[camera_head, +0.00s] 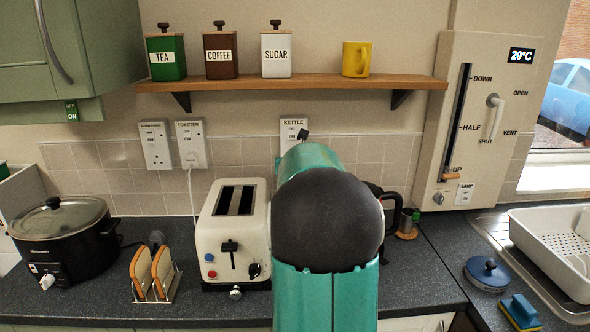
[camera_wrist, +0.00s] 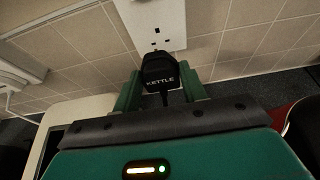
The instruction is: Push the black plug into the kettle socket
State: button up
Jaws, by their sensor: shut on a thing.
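The black plug (camera_wrist: 160,72), marked KETTLE, is held between the two green fingers of my gripper (camera_wrist: 161,84) in the wrist view. The white kettle socket (camera_wrist: 152,18) is just beyond it, with its slots showing clear above the plug. I cannot tell how wide the gap is. In the head view the kettle socket (camera_head: 292,126) is on the tiled wall under the shelf. A small black shape, seemingly the plug (camera_head: 304,135), shows before its lower right part. My arm hides the fingers and the socket's lower part there.
A cream toaster (camera_head: 234,232) stands left of my arm. The kettle (camera_head: 391,212) is mostly hidden behind my arm, its black handle showing. The wooden shelf (camera_head: 300,83) with canisters and a yellow mug is above. The toaster socket (camera_head: 190,143) is to the left.

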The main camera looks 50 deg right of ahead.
jog(key=shift+w+d+f, duration=0.1)
jog(key=shift+w+d, duration=0.1)
jog(key=shift+d, duration=0.25)
jog(key=shift+w+d+f, duration=0.1)
jog(key=shift+w+d, duration=0.05)
jog(key=shift+d, duration=0.3)
jog(key=shift+w+d+r, duration=0.1)
jog(key=shift+w+d, duration=1.05)
jog(key=shift+w+d, duration=0.4)
dwell(0.5)
jog(key=o, duration=1.4)
jog(key=shift+c, duration=0.2)
jog(key=v, duration=1.3)
jog(key=shift+s+a, duration=0.2)
jog(key=shift+s, duration=0.1)
